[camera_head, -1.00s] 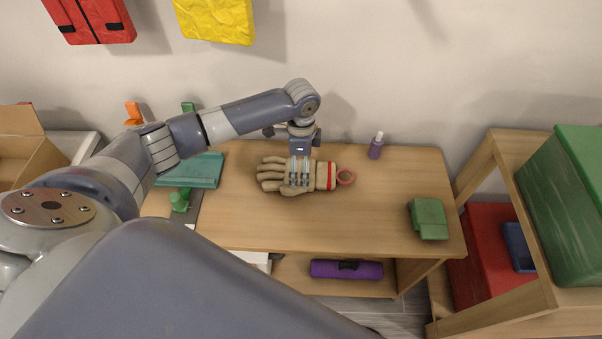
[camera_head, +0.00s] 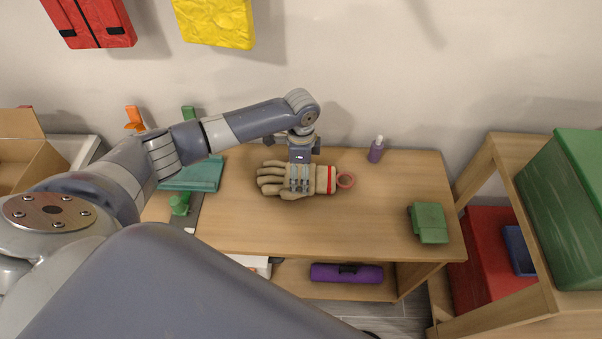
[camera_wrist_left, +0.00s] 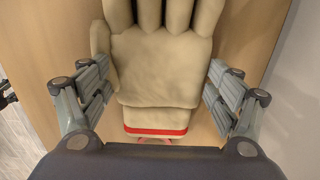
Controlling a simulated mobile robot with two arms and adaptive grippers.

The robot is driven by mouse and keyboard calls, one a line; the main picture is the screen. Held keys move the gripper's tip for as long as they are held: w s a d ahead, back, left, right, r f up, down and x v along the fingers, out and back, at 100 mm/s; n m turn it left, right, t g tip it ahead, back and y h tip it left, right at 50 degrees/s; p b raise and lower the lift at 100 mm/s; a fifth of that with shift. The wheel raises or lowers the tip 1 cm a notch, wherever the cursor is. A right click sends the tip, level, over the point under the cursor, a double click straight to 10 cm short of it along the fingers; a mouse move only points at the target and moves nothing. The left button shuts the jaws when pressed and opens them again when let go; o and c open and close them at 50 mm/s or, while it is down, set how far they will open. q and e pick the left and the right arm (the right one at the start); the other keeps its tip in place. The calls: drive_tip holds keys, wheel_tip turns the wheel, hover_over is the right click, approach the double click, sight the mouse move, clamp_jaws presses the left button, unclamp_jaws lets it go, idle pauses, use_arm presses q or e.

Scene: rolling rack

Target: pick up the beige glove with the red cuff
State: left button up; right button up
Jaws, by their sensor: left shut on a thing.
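The beige glove (camera_head: 271,180) with the red cuff (camera_head: 331,180) is on the wooden table, its fingers pointing left and a red ring (camera_head: 346,180) at its cuff end. My left gripper (camera_head: 300,187) comes down over the glove's palm from above and is shut on it. In the left wrist view the glove (camera_wrist_left: 160,70) fills the middle, with the finger pads of my left gripper (camera_wrist_left: 160,92) on either side of the palm. I cannot tell whether the glove is clear of the tabletop. My right gripper is not in view.
A purple bottle (camera_head: 376,152) stands behind right of the glove. A green case (camera_head: 429,223) sits at the table's right. A teal item (camera_head: 195,174) lies at the left. The table (camera_head: 300,232) is bare in front of the glove. A purple roll (camera_head: 346,273) is below.

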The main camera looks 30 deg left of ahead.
use_arm(q)
drive_tip(key=shift+r, duration=0.25)
drive_tip(key=r, duration=0.2)
drive_tip(key=shift+s+d+r, duration=0.2)
drive_tip(key=shift+s+r, duration=0.2)
drive_tip(key=s+d, duration=0.2)
drive_tip(key=s, duration=0.2)
drive_tip(key=s+d+r, duration=0.1)
drive_tip(key=s+d, duration=0.1)
drive_tip(key=s, duration=0.3)
drive_tip(key=s+d, duration=0.2)
drive_tip(key=s, duration=0.2)
drive_tip(key=shift+s+d+r+b, duration=0.1)
drive_tip(key=shift+s+r+b, duration=0.2)
drive_tip(key=shift+b, duration=0.1)
